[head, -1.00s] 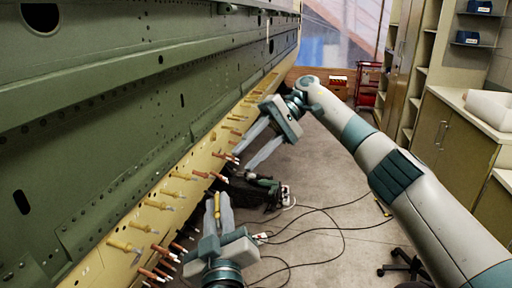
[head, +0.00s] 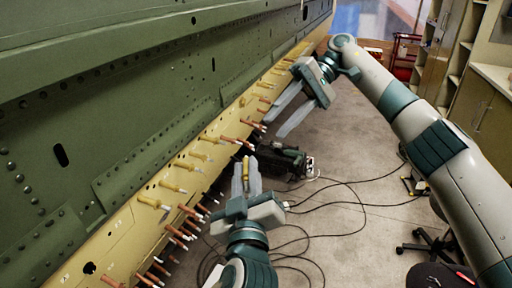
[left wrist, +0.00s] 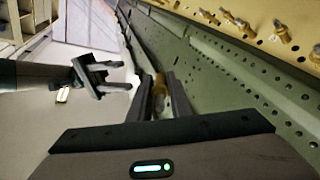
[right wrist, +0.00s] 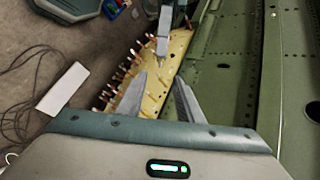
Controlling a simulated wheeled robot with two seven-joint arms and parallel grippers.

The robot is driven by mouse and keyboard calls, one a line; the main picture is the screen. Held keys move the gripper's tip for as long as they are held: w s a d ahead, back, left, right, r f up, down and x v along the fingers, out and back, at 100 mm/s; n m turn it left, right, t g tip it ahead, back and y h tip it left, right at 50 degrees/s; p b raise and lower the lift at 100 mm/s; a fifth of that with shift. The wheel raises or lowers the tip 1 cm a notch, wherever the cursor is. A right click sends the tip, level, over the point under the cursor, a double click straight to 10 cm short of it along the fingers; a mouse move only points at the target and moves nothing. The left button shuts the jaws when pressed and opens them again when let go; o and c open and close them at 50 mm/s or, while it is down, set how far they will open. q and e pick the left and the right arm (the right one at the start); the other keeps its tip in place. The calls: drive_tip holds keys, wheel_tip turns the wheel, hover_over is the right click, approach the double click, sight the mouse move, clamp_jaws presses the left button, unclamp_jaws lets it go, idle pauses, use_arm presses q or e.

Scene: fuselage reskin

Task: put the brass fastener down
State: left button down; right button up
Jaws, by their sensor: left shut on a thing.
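My left gripper (head: 246,174) is shut on a brass fastener (head: 246,168), which stands upright between its fingertips, clear of the panel strip. The fastener also shows between the fingers in the left wrist view (left wrist: 160,92). My right gripper (head: 272,129) is open and empty, farther along the strip; its spread fingers also show in the right wrist view (right wrist: 160,85). Several brass and copper-coloured fasteners (head: 172,187) stick out of the yellow strip (head: 122,212) along the green fuselage panel's lower edge.
The green panel (head: 150,100) fills the left side. A dark machine (head: 285,160) with cables (head: 340,205) lies on the grey floor below the grippers. A black chair base (head: 430,245) stands at lower right, with cabinets behind.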

sight(246, 168)
drive_tip(key=x, duration=1)
drive_tip(key=shift+s, duration=0.1)
clamp_jaws()
use_arm(q)
drive_tip(key=c, duration=1.6)
unclamp_jaws()
drive_tip(key=shift+o, duration=0.2)
drive_tip(key=s+f, duration=0.1)
drive_tip(key=s, duration=1.1)
